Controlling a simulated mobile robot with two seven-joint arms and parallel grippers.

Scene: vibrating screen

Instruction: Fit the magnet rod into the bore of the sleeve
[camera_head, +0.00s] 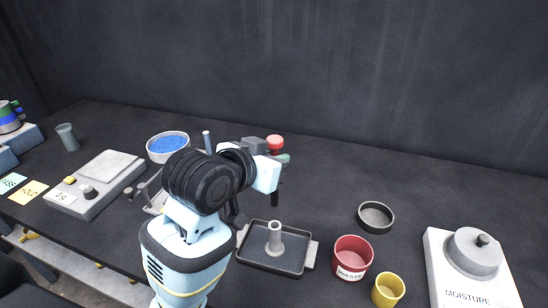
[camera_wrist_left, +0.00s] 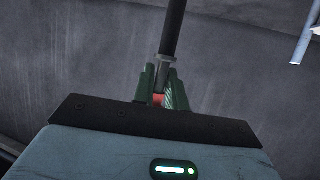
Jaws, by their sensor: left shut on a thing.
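The magnet rod (camera_head: 274,194) is dark with a red knob on top. My left gripper (camera_head: 283,158) is shut on it near the knob, and the rod points down. The left wrist view shows the rod (camera_wrist_left: 173,30) with a grey collar, between the green fingertips (camera_wrist_left: 165,98), with a bit of red between them. The sleeve (camera_head: 274,238) is a grey upright tube with a wide foot, standing in a dark tray (camera_head: 250,262). In the head view the rod's lower end appears above the sleeve, with a gap between them. My right gripper is not in view.
A red waste cup (camera_head: 351,262), a yellow cup (camera_head: 388,291) and a dark round dish (camera_head: 375,217) stand right of the tray. A moisture device (camera_head: 470,275) is at far right. A scale (camera_head: 95,186) and a bowl of blue grains (camera_head: 167,146) are at left.

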